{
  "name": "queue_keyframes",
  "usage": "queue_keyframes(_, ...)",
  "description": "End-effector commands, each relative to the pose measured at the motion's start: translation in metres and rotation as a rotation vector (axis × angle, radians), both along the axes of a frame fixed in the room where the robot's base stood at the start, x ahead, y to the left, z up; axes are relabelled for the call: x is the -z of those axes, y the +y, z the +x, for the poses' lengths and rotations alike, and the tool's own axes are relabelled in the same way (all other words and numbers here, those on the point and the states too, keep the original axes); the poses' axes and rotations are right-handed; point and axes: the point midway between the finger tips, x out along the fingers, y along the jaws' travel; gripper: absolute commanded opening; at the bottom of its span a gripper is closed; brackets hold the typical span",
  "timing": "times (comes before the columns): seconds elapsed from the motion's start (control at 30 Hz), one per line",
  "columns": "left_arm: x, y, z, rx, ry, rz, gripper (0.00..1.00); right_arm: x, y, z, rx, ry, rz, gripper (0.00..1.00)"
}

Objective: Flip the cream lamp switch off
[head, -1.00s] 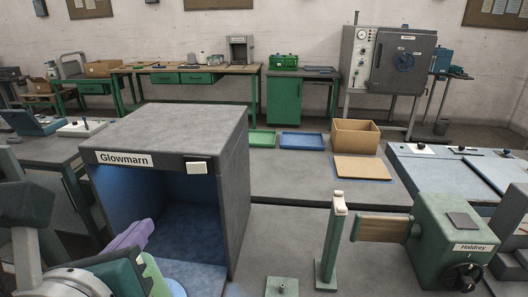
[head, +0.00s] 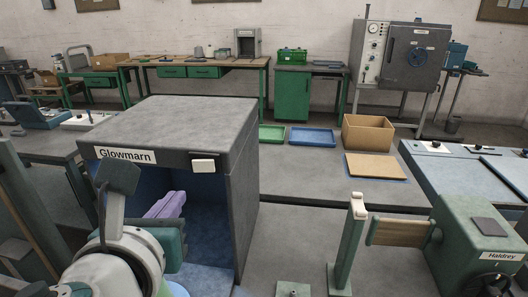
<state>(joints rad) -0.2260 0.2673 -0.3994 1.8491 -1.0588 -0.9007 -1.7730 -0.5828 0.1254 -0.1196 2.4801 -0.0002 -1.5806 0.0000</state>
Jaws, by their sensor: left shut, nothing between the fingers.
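The cream lamp switch (head: 203,166) sits on the front top edge of the grey box labelled Glowmarn (head: 200,122), right of the label. The picture does not clearly show which way the switch is tipped. My left gripper (head: 168,206), with purple fingers, is in front of the box's open front, below and left of the switch. It is shut and empty, and apart from the switch. My left arm hides part of the box's blue interior (head: 207,218). My right gripper is not in view.
A green post (head: 346,250) with a cream top stands right of the box. Beside it is the green Haldrey machine (head: 465,240) with a wooden roller (head: 398,232). Behind are a green tray (head: 271,133), a blue tray (head: 312,137) and a cardboard box (head: 367,134).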

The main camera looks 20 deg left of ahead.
Motion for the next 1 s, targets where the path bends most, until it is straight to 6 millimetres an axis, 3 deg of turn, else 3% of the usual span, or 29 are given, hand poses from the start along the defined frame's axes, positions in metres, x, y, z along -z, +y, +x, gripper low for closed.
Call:
queue_keyframes(0.2, 0.014, 0.019, 0.042, -0.002, -0.002, 0.001, 0.00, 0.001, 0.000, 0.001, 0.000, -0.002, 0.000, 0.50)
queue_keyframes(0.43, 0.015, 0.033, 0.072, -0.001, -0.001, -0.002, 0.00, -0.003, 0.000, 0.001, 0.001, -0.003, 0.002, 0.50)
queue_keyframes(1.0, 0.015, 0.038, 0.082, 0.015, 0.000, 0.001, 0.00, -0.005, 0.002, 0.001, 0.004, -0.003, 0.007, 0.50)
